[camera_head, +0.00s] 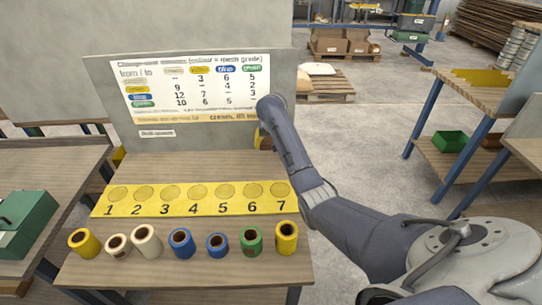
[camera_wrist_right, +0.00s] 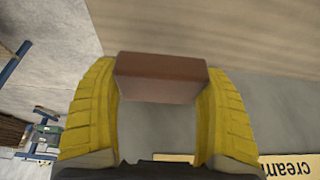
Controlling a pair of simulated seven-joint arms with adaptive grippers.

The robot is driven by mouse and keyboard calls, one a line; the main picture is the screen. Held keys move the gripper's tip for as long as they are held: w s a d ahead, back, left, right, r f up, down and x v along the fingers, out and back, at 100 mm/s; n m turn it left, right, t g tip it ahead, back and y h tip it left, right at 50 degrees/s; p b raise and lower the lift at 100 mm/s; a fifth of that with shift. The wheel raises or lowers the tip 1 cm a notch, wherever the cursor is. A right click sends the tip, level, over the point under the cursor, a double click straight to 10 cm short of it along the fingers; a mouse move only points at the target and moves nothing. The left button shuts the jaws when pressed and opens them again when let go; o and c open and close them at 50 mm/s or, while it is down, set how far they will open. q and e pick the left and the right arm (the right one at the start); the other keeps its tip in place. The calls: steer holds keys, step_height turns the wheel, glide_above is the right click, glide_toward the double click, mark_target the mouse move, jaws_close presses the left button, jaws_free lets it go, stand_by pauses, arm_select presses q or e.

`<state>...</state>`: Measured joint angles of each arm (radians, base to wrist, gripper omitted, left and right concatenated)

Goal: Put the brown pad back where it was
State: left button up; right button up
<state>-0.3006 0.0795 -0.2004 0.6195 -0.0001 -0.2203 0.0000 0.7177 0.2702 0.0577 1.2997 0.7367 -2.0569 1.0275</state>
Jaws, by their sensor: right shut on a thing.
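My right gripper (camera_head: 264,139) is near the right edge of the upright board, above the table's far right corner, mostly hidden behind my own arm in the head view. In the right wrist view its two yellow fingers are shut on the brown pad (camera_wrist_right: 160,76), one on each side. The pad is a small brown block, held off the table. Its old place cannot be made out. My left gripper is in neither view.
A yellow strip numbered 1 to 7 (camera_head: 190,209) lies on the table (camera_head: 180,272). Several yellow, cream, blue and green rolls (camera_head: 181,242) stand in a row in front of it. A chart board (camera_head: 195,90) stands behind. A green box (camera_head: 28,222) is at left.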

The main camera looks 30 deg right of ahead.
mark_target(271, 157)
steer(key=shift+f, duration=3.25)
steer(key=shift+f, duration=0.15)
steer(key=o, duration=1.1)
